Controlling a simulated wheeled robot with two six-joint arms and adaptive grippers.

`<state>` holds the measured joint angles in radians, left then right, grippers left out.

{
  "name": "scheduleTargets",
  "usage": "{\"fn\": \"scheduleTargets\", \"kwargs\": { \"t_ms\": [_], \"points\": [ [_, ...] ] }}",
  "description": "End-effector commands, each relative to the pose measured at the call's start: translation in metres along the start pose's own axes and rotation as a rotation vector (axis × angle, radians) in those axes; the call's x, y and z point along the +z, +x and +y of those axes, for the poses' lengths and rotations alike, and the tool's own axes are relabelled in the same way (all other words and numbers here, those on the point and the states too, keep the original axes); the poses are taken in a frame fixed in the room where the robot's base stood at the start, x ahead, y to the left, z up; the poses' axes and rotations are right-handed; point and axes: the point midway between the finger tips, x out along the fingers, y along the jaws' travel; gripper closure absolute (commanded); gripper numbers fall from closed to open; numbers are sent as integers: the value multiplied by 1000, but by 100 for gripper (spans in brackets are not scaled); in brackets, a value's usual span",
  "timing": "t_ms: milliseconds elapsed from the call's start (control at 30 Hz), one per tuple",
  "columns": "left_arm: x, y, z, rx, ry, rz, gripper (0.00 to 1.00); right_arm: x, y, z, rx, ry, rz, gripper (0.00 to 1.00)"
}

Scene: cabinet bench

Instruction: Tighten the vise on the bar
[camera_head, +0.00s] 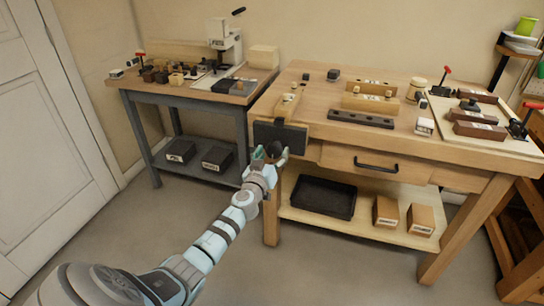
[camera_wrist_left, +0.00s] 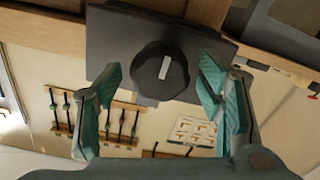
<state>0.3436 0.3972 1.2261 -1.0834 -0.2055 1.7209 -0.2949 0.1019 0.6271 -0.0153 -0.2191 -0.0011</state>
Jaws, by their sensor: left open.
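The vise's dark front plate (camera_head: 279,134) sits at the front left corner of the wooden workbench, and the plate also shows in the left wrist view (camera_wrist_left: 111,40). A round black knob (camera_wrist_left: 164,70) with a pale stripe, upright and slightly tilted, is on the plate's front. A light wooden piece (camera_head: 287,105), perhaps the bar, lies behind the plate; I cannot tell whether the jaws touch it. My left gripper (camera_head: 271,154) is open, with its green fingers on either side of the knob. In the left wrist view, gaps show between the fingers and the knob. My right gripper is not in view.
The workbench (camera_head: 308,82) carries wooden blocks, a dark holed strip (camera_head: 361,118) and a tray (camera_head: 482,143) at right. A drawer handle (camera_head: 376,165) sticks out at the front. A grey side table (camera_head: 183,95) stands at left. The floor in front is clear.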

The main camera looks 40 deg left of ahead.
Motion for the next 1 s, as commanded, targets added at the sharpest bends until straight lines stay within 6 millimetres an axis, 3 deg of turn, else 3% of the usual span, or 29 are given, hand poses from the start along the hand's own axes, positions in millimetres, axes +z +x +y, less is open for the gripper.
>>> {"fn": "scheduleTargets", "kwargs": {
  "t_ms": [67,333,800,1000],
  "points": [
    [0,0,0,0,0,0,38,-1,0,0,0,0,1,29],
    [0,0,0,0,0,0,80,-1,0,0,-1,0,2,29],
    [0,0,0,0,215,0,80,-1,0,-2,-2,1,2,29],
    [0,0,0,0,232,0,80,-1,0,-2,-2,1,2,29]
  ]
}}
